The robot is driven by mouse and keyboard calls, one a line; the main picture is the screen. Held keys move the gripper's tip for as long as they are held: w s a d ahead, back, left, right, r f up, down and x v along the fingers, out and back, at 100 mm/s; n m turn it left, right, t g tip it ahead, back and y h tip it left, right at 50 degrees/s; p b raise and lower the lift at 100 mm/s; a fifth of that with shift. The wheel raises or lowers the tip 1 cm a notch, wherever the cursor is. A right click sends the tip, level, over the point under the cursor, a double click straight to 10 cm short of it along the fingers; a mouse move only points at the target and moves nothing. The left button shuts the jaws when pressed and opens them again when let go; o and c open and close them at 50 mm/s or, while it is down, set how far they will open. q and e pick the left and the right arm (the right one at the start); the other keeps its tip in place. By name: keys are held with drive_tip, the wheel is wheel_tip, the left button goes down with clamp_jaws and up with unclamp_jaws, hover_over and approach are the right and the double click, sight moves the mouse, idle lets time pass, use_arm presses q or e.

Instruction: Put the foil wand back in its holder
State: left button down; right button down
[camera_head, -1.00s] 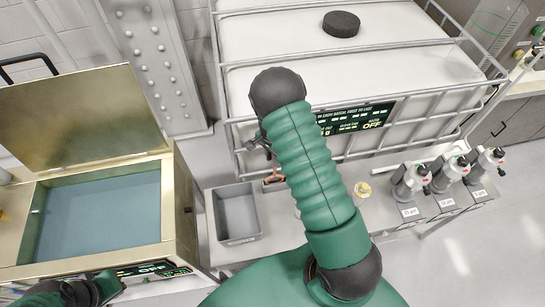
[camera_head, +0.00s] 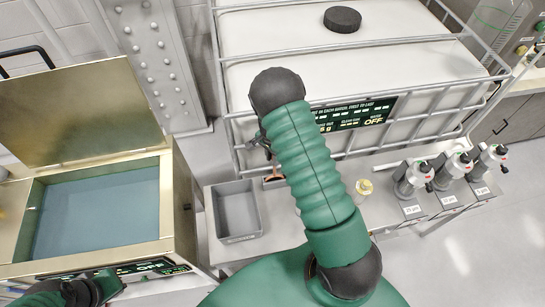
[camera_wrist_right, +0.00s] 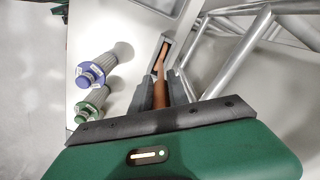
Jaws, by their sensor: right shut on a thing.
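The foil wand is a copper-brown rod (camera_wrist_right: 158,72) in the right wrist view, standing between the dark fingers of my right gripper (camera_wrist_right: 161,94), which is shut on it. The wand's far end lies by a narrow grey frame; I cannot tell whether it touches it, or whether this is the holder. In the head view my right arm hides most of the right gripper (camera_head: 262,146); a small copper part (camera_head: 272,179) shows just below it. My left gripper (camera_head: 80,292) shows dark at the bottom left edge; its jaws are not clear.
A caged white tank (camera_head: 300,60) with a black lid stands behind. An open brass-coloured bath (camera_head: 100,205) is at left. A grey bin (camera_head: 238,212), a small yellow-topped item (camera_head: 363,187) and grey bottle-like units (camera_head: 412,180) stand on the bench. Metal tubes run close beside the right gripper.

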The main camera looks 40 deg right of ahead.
drive_tip(key=shift+f, duration=0.4)
drive_tip(key=c, duration=1.2)
unclamp_jaws()
drive_tip(key=r+b, duration=0.1)
drive_tip(key=r, duration=0.4)
drive_tip(key=r+b, duration=0.1)
drive_tip(key=r, duration=0.5)
drive_tip(key=r+b, duration=0.1)
drive_tip(key=r, duration=0.4)
drive_tip(key=shift+a+r+b, duration=0.3)
drive_tip(key=shift+r+b, duration=0.1)
